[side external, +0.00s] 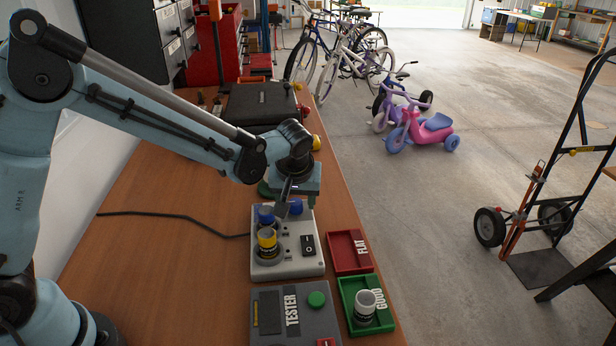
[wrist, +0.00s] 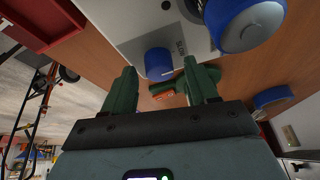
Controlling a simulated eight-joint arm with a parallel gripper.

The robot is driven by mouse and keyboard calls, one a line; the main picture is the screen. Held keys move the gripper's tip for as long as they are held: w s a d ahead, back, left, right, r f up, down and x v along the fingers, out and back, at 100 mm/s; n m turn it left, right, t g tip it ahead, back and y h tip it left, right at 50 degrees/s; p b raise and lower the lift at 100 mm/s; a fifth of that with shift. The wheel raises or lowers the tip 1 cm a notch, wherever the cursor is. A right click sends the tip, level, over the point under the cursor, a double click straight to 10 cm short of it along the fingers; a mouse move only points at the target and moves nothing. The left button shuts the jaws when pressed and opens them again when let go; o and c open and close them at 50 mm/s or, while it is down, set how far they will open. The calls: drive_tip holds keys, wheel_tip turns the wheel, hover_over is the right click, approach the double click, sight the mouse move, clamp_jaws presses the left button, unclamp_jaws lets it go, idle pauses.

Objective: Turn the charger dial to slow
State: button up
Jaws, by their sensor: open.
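The charger (side external: 262,262) is a light grey box on the bench. Blue-topped and yellow-topped cells stand in it, with a black switch on its near right part. The dial is a blue knob (side external: 296,206) at the charger's far end; in the wrist view the dial (wrist: 158,63) shows with a small printed label beside it, partly readable as slow. My gripper (side external: 287,197) is above that far end. In the wrist view my gripper (wrist: 163,72) is open, its green fingers apart with the dial showing between and beyond the tips. I cannot tell whether they touch it.
A grey tester (side external: 265,340) with a green button is nearest the camera. A black case (side external: 262,103) lies farther back. A cable crosses the clear left bench.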

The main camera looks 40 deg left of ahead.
drive_tip(key=v, duration=1.2)
drive_tip(key=shift+a+r, duration=0.1)
drive_tip(key=shift+a, duration=0.05)
drive_tip(key=s+a+m+t+h, duration=0.1)
drive_tip(key=s+a+m, duration=0.2)
drive_tip(key=s, duration=0.4)
drive_tip(key=s+a+f+m+t+h, duration=0.1)
drive_tip(key=s+a+m+t+h, duration=0.1)
drive_tip(key=s, duration=0.5)
drive_tip(key=a+m, duration=0.1)
drive_tip(key=a, duration=0.1)
drive_tip(key=shift+a+m+t, duration=0.3)
drive_tip(key=shift+a+m, duration=0.05)
drive_tip(key=shift+m, duration=0.05)
